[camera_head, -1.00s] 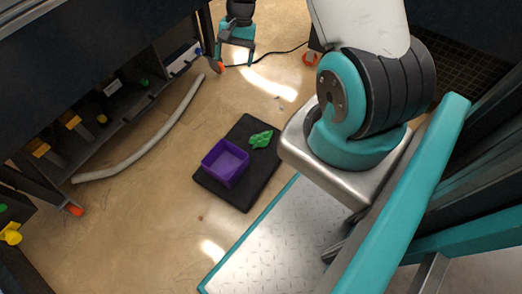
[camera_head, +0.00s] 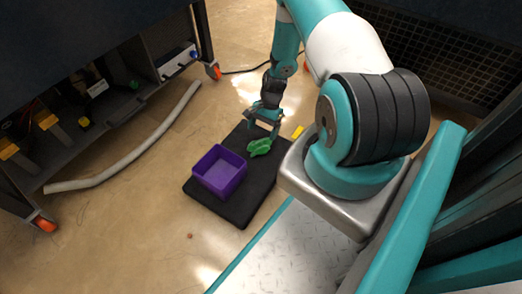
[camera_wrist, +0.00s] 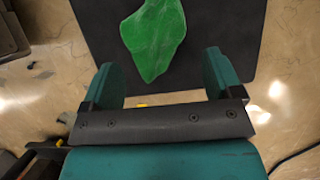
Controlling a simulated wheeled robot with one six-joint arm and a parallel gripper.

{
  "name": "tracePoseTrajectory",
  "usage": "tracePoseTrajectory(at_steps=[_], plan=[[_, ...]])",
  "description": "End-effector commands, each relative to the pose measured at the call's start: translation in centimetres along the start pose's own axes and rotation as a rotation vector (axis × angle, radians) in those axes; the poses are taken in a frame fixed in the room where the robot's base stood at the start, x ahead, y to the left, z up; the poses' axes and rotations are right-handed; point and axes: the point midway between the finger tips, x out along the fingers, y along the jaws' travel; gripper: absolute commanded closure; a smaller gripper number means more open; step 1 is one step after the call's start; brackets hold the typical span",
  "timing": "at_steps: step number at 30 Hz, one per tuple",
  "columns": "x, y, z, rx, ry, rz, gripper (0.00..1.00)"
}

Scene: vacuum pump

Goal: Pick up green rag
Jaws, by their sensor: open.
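The green rag (camera_head: 259,147) lies crumpled on the black mat (camera_head: 236,211), to the right of the purple bin. In the wrist view the rag (camera_wrist: 153,38) sits just beyond the fingertips, centred roughly between the two fingers. My gripper (camera_head: 262,131) is at the far edge of the mat, close to the rag. In the wrist view my gripper (camera_wrist: 161,74) is open, with nothing between its fingers. The height of the fingers above the mat is hard to tell.
An open purple bin (camera_head: 219,171) stands on the mat beside the rag. A grey hose (camera_head: 125,163) lies on the floor at left, near a dark wheeled bench (camera_head: 112,119). A small yellow object (camera_head: 298,132) lies right of the mat. The floor in front is mostly clear.

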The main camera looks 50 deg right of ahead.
Motion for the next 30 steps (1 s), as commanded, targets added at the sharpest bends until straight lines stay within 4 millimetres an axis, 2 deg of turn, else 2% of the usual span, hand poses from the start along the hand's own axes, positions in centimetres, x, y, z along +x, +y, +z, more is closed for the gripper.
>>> tracePoseTrajectory(at_steps=[8, 16, 24, 26, 30], plan=[[1.8, 0.2, 0.0, -0.001, -0.001, 0.001, 0.15], [5.8, 0.8, -0.1, -0.002, -0.001, 0.002, 0.15], [5.9, 0.7, 0.1, -0.001, 0.0, 0.001, 0.15], [5.9, 0.7, 0.1, -0.001, 0.0, 0.001, 0.26], [5.9, 0.7, 0.1, -0.001, 0.0, 0.001, 0.59]])
